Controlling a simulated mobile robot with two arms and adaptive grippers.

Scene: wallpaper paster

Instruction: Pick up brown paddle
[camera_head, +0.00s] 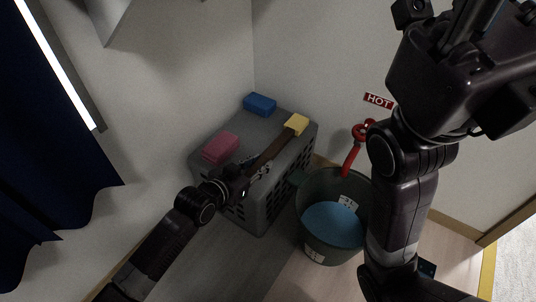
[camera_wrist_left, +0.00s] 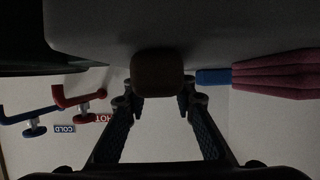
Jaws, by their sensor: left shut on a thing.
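The brown paddle (camera_head: 272,151) lies slantwise over the top of the grey crate in the head view, its far end by a yellow sponge. My left gripper (camera_head: 258,176) is at the near end of the paddle, at the crate's front edge, and is shut on it. In the left wrist view, the paddle's blunt brown end (camera_wrist_left: 157,74) shows between the fingertips of my left gripper (camera_wrist_left: 160,100). My right arm fills the right of the head view; the fingertips of its gripper are not clear.
The grey crate (camera_head: 284,182) also bears a blue sponge (camera_head: 260,104), a pink sponge (camera_head: 220,148) and the yellow sponge (camera_head: 297,124). A dark bucket (camera_head: 310,197) with blue content stands right of it. A red tap (camera_head: 352,155) is above the bucket. A dark curtain hangs left.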

